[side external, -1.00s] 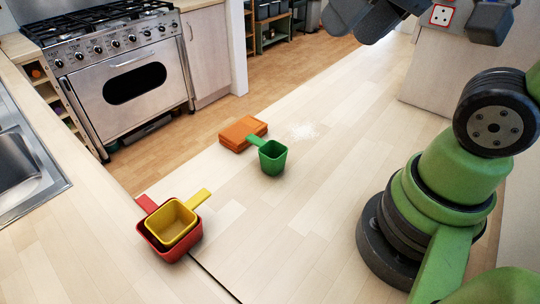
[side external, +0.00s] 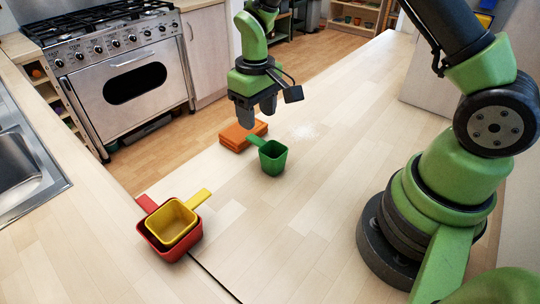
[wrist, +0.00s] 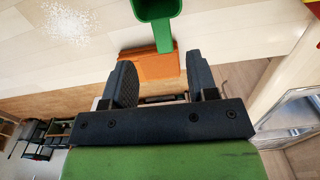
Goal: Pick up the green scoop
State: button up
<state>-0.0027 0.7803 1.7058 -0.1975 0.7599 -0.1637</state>
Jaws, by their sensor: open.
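The green scoop (side external: 272,158) stands upright on the light wooden counter, its handle pointing to the upper left over the edge of an orange block (side external: 238,136). My gripper (side external: 257,115) is open and empty, above and behind the scoop, with its fingers pointing down. In the wrist view the green scoop (wrist: 158,12) is cut off at the top edge, and its handle reaches down toward the space between my fingers (wrist: 160,85). The orange block (wrist: 150,65) lies beyond the fingers there. The fingers touch neither thing as far as I can see.
A yellow scoop (side external: 172,222) sits nested in a red scoop (side external: 160,243) at the front left. White grains (side external: 300,131) lie scattered right of the orange block. A range cooker (side external: 125,85) and a sink (side external: 18,165) are at the left.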

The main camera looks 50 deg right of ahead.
aim_at(256, 139)
notch_tip(256, 139, down, 4)
jog(key=shift+r, duration=0.1)
jog(key=f, duration=0.5)
jog(key=shift+w+a+f, duration=0.2)
jog(key=shift+w+f, duration=0.05)
jog(key=shift+f, duration=0.1)
grip_shut()
